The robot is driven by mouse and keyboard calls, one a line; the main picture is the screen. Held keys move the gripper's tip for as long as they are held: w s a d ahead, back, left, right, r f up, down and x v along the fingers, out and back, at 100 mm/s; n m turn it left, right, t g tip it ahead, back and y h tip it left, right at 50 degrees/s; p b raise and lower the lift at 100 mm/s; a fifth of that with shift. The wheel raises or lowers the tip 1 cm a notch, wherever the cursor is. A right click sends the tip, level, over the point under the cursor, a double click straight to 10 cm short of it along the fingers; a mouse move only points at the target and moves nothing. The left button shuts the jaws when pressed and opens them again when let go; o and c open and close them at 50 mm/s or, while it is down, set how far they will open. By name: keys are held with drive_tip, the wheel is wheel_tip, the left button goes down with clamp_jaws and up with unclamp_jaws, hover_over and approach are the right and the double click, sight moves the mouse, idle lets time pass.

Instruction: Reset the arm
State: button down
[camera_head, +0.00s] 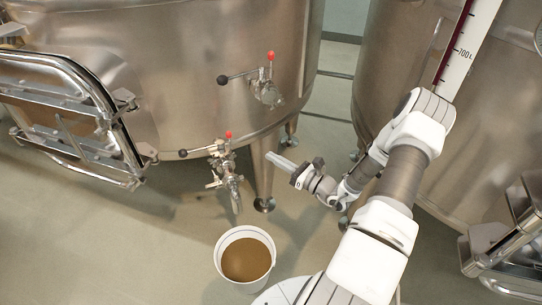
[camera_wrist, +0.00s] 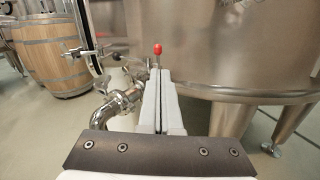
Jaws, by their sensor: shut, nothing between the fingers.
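My white and grey arm reaches up from the lower right in the head view, bent at the elbow. My gripper (camera_head: 270,156) points left toward the steel vat and is held in the air, to the right of the lower valve. In the wrist view the two pale fingers of my gripper (camera_wrist: 160,75) lie side by side, closed, with nothing between them. The fingertips overlap the picture of the lower valve's red-tipped handle (camera_wrist: 157,48); I cannot tell the gap, but the head view shows them apart.
The left vat (camera_head: 180,60) carries an upper valve (camera_head: 268,92) and a lower valve (camera_head: 224,170). A white bucket (camera_head: 221,262) of brown liquid stands on the floor. A second vat (camera_head: 385,50) is at right. A wooden barrel (camera_wrist: 50,60) shows in the wrist view.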

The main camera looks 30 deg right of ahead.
idle(0.3)
drive_tip(key=s+a+r+n+g+y+p, duration=0.1)
drive_tip(key=s+a+r+n+g+y, duration=0.15)
drive_tip(key=a+r+n+g, duration=0.55)
drive_tip(key=s+a+r+n+g+y+p, duration=0.1)
drive_tip(key=s+a+r+n+g+y, duration=0.1)
drive_tip(key=s+a+r+n+g, duration=0.45)
drive_tip(key=s+a+r+n+g+h+p, duration=0.25)
drive_tip(key=s+a+r+n+h, duration=0.45)
drive_tip(key=n, duration=0.4)
drive_tip(key=s+d+r+n+t+h+p, duration=0.2)
drive_tip(key=s+r+n+h, duration=0.1)
drive_tip(key=r, duration=0.5)
drive_tip(key=s+d+r+n+t+h+p, duration=0.2)
drive_tip(key=s+d+r+n+t+h, duration=0.1)
drive_tip(key=s+r, duration=0.2)
drive_tip(key=shift+s+d+r+t, duration=0.2)
drive_tip(key=shift+r+t, duration=0.1)
drive_tip(key=shift+r, duration=1.05)
drive_tip(key=shift+w+n, duration=0.1)
drive_tip(key=shift+n, duration=0.15)
